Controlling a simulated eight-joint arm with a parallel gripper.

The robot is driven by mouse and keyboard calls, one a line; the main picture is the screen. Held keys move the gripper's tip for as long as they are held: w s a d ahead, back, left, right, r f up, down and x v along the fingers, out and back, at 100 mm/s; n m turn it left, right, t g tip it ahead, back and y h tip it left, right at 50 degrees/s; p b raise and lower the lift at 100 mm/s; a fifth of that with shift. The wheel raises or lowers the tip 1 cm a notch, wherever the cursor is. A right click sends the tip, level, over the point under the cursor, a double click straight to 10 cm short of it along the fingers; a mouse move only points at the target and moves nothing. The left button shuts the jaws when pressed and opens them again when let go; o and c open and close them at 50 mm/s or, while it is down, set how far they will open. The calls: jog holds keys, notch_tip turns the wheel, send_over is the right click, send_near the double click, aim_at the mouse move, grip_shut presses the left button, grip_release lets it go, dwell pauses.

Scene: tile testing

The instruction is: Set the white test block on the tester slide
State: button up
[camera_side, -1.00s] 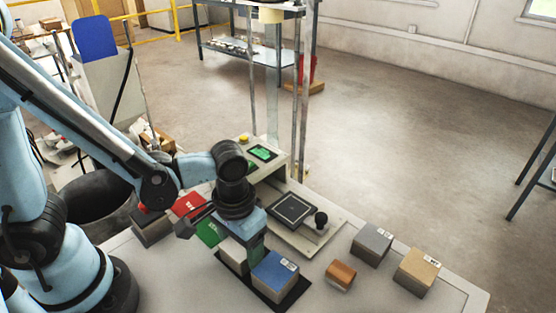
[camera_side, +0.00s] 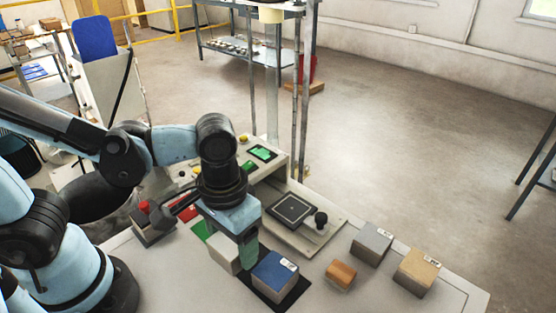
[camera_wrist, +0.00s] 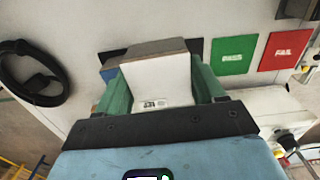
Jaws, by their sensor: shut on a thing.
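The white test block (camera_side: 223,253) is between the green fingers of my gripper (camera_side: 236,250), which is shut on it. In the wrist view the white block (camera_wrist: 158,80) shows a small printed label, with one finger of my gripper (camera_wrist: 155,75) on each side. In the side view the block is just left of the blue-topped block; I cannot tell whether its underside touches the black mat. The tester slide (camera_side: 292,209), a dark square plate on a light base, is behind and right of my gripper, empty, with a black knob (camera_side: 321,219) at its front right.
The blue-topped block (camera_side: 275,269) sits on the black mat (camera_side: 283,302). A copper-coloured block (camera_side: 341,274), a grey block (camera_side: 371,244) and a tan block (camera_side: 417,270) stand to the right. Green PASS (camera_wrist: 234,55) and red FAIL (camera_wrist: 290,50) pads lie flat nearby.

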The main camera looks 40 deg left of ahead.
jog(key=s+d+r, duration=0.4)
jog(key=s+r, duration=0.1)
jog(key=s, duration=0.1)
send_over(292, 208)
notch_tip(292, 208, down, 3)
jog(key=shift+f, duration=2.9)
jog(key=shift+f, duration=0.3)
jog(key=o, duration=1.4)
jog(key=shift+o, duration=0.3)
jog(key=shift+r, duration=3)
